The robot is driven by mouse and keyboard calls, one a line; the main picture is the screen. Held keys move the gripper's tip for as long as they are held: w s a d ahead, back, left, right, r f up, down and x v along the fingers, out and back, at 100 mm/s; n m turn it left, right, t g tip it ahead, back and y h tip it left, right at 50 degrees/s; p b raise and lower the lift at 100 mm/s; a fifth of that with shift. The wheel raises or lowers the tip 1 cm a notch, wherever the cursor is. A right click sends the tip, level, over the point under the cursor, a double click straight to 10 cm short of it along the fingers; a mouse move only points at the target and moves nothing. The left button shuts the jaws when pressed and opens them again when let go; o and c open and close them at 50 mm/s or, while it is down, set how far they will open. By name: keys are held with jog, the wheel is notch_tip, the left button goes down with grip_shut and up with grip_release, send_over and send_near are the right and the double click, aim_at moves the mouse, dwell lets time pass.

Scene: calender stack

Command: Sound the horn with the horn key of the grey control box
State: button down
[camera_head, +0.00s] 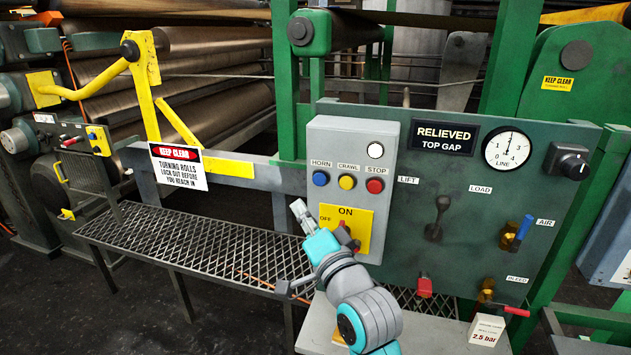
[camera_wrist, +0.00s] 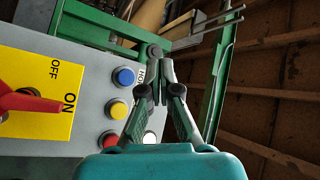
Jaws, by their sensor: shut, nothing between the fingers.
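The grey control box (camera_head: 338,140) is fixed on the left part of the dark green panel. Its blue horn key (camera_head: 320,178) sits at the left of a row, under the HORN label. The same blue key (camera_wrist: 124,77) shows in the wrist view, just left of my gripper's fingertips (camera_wrist: 160,66). The fingers partly cover the HORN label there. In the head view my gripper (camera_head: 298,209) is below and left of the blue key, just off the box's left edge. It is shut and empty, and appears apart from the key.
A yellow crawl key (camera_head: 347,182), a red stop key (camera_head: 375,186) and a white lamp or key (camera_head: 376,150) share the box. A red switch handle (camera_head: 346,234) on a yellow plate stands below. A grating walkway (camera_head: 215,238) and yellow guard (camera_head: 145,90) are to the left.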

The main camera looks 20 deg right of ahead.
aim_at(319, 186)
jog(key=shift+w+d, duration=0.85)
jog(key=shift+w, duration=0.35)
jog(key=shift+w+d, duration=0.9)
jog(key=shift+w, duration=0.25)
jog(key=shift+w+d, duration=0.85)
jog(key=shift+w, duration=0.35)
jog(key=shift+w+d, duration=0.1)
jog(key=shift+w, duration=0.05)
jog(key=shift+w+d, duration=0.15)
jog(key=shift+w, duration=0.05)
jog(key=shift+w+d, duration=0.3)
jog(key=shift+w, duration=0.1)
dwell(0.4)
jog(key=shift+s+a, duration=0.55)
jog(key=shift+s, duration=0.2)
jog(key=shift+s+a, duration=0.75)
jog(key=shift+s, duration=0.3)
jog(key=shift+s+a, duration=0.75)
jog(key=shift+s, duration=0.25)
